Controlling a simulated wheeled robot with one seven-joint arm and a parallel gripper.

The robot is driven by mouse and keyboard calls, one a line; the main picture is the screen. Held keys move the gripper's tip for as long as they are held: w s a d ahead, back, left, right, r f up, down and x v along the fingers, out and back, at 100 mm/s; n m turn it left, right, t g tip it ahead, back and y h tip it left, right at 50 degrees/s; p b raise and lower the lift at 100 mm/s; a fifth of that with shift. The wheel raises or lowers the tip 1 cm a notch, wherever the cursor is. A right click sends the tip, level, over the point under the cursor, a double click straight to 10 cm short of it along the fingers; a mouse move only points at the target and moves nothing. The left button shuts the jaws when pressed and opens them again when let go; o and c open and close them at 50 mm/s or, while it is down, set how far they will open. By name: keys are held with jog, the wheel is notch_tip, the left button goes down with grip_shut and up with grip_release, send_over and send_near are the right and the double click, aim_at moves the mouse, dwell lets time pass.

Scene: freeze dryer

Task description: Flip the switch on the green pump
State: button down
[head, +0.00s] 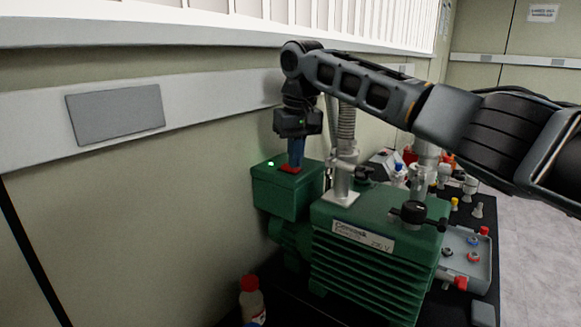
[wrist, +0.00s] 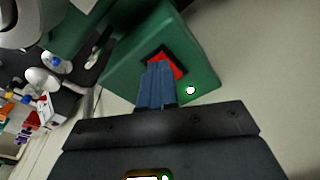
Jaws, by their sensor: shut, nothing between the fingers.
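The green pump (head: 365,245) stands on a dark surface, with a smaller green box (head: 280,200) at its back left. A red switch (head: 289,169) is set in the top of that box, beside a lit white-green lamp (head: 270,163). My gripper (head: 295,166) points down with its blue fingers shut, the tips at the red switch. In the wrist view the fingertips (wrist: 156,66) overlap the red switch (wrist: 168,64) and hide part of it; I cannot tell if they press on it. The lamp (wrist: 190,90) shows beside it in the wrist view.
A ribbed metal hose (head: 346,130) rises from the pump just right of my gripper. A black knob (head: 413,211) sits on the pump's top. A grey tray (head: 466,258) with small caps is at the right. A red-capped bottle (head: 251,300) stands in front. The wall is close behind.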

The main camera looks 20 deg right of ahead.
notch_tip(320, 180, up, 7)
dwell(0.8)
jog(key=shift+s+f, duration=0.1)
jog(key=shift+f, duration=0.05)
